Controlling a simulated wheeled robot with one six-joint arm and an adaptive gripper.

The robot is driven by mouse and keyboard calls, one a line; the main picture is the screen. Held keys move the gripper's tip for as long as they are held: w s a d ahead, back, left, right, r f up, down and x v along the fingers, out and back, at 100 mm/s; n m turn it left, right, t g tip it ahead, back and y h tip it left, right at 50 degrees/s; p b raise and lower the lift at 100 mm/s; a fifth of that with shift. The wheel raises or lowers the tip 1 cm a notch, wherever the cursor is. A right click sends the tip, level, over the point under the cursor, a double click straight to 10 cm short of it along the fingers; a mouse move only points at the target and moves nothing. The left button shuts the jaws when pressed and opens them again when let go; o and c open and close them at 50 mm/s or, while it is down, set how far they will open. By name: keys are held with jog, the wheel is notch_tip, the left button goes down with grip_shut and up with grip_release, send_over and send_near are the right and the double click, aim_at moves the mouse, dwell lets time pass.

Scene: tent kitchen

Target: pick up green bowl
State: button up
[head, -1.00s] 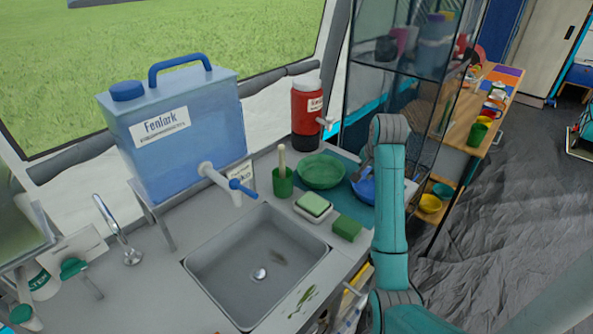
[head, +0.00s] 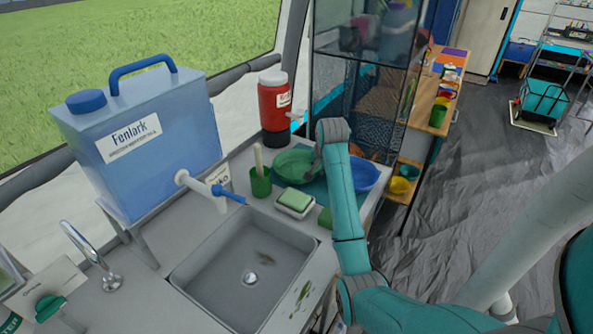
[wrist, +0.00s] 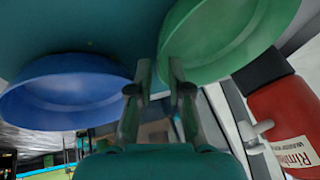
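The green bowl (head: 292,164) sits on the teal mat behind the sink, partly covered by my arm in the head view. In the wrist view the green bowl (wrist: 225,40) is at the upper right, close to my fingers. My gripper (wrist: 160,68) is open, with a gap between its fingers. The bowl's left rim appears in line with that gap, and the right finger overlaps the bowl in the picture. I cannot tell whether it touches. A blue bowl (wrist: 68,92) is left of the fingers in the wrist view.
The blue bowl (head: 364,175) is right of my arm. A green cup (head: 260,181) with a stick and a sponge on a dish (head: 295,202) stand left and in front. A red dispenser (head: 274,105) is behind.

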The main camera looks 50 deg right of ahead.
jog(key=shift+x, duration=1.9)
grip_shut()
notch_tip(320, 180, up, 10)
jog(key=shift+r, duration=0.1)
